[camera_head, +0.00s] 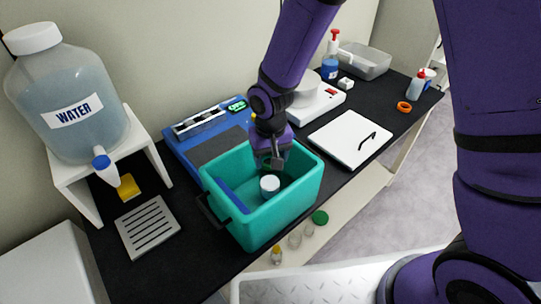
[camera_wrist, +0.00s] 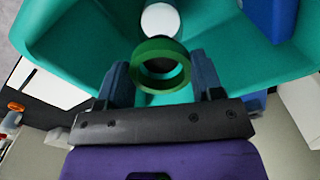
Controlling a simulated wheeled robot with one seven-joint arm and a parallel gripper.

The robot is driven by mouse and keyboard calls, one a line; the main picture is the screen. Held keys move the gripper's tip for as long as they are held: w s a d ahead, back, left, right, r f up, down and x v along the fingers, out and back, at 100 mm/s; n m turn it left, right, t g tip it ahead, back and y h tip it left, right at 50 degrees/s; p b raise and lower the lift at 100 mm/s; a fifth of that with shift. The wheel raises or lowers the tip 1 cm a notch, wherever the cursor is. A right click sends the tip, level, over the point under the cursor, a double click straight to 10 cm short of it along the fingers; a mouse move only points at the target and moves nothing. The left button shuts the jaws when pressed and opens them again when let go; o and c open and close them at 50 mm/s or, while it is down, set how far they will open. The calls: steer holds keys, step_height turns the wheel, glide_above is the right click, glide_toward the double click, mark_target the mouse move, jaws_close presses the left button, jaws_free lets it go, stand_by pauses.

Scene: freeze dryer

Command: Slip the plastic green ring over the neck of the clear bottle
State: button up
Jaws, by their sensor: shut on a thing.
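The green ring (camera_wrist: 160,49) sits between the two fingers of my gripper (camera_wrist: 161,80) in the wrist view, and the gripper is shut on it. In the head view my gripper (camera_head: 276,161) is inside the top of a teal bin (camera_head: 232,196), just above and behind a round white top (camera_head: 270,183). The ring is barely visible in the head view.
A blue item (camera_head: 233,196) lies in the bin along its left wall. Small glass pieces (camera_head: 295,240) and a round green piece (camera_head: 320,217) lie before the bin. An orange ring (camera_head: 403,106) lies at the far right. A white slab (camera_head: 350,138) stands right of the bin.

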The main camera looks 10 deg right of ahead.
steer(key=shift+f, duration=0.6)
stand_by(0.3)
steer(key=o, duration=1)
steer(key=shift+c, duration=0.2)
steer(key=shift+r, duration=0.1)
steer(key=shift+r, duration=3.45)
